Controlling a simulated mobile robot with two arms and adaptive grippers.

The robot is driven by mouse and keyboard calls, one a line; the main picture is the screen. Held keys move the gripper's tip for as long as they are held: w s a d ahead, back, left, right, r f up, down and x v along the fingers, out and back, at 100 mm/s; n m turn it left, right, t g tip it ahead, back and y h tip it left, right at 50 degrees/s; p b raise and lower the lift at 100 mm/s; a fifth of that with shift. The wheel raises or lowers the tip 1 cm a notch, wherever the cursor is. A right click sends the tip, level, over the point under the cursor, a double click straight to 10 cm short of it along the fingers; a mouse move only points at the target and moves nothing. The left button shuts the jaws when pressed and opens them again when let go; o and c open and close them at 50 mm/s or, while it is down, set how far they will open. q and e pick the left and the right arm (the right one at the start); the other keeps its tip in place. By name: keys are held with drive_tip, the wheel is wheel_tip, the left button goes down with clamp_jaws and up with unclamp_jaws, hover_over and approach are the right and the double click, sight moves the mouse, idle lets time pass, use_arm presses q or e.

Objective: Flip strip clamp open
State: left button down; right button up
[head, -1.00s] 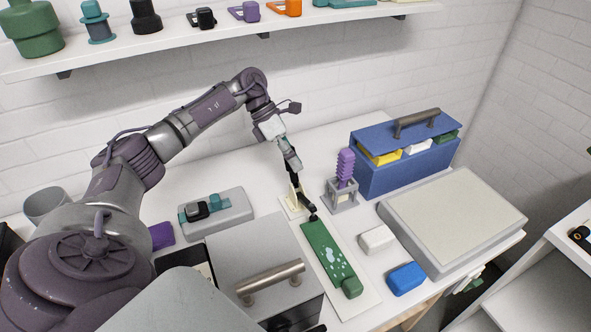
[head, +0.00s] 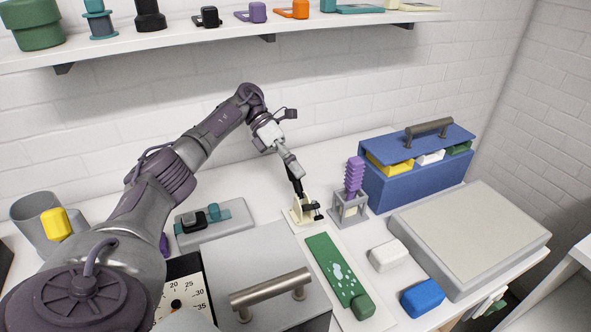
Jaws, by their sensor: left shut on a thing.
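A small cream clamp (head: 299,214) with black parts stands on the far end of a white board, just beyond a green strip (head: 331,262) with pale drop-like spots and a thicker green end block. My left gripper (head: 303,199) comes down on the clamp from above and is shut on it. The black fingers and the black clamp part overlap, so the exact grip and how far the clamp is open are hard to tell. My right gripper is not in view.
A purple ribbed piece (head: 354,178) in a grey holder stands close right of the clamp. A white block (head: 388,254), a blue block (head: 422,298), a blue box (head: 420,170) and a grey slab (head: 470,235) lie right. A grey box with a handle (head: 270,288) stands nearer.

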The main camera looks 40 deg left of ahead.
use_arm(q)
drive_tip(key=c, duration=0.8)
unclamp_jaws()
wheel_tip(320, 180, up, 10)
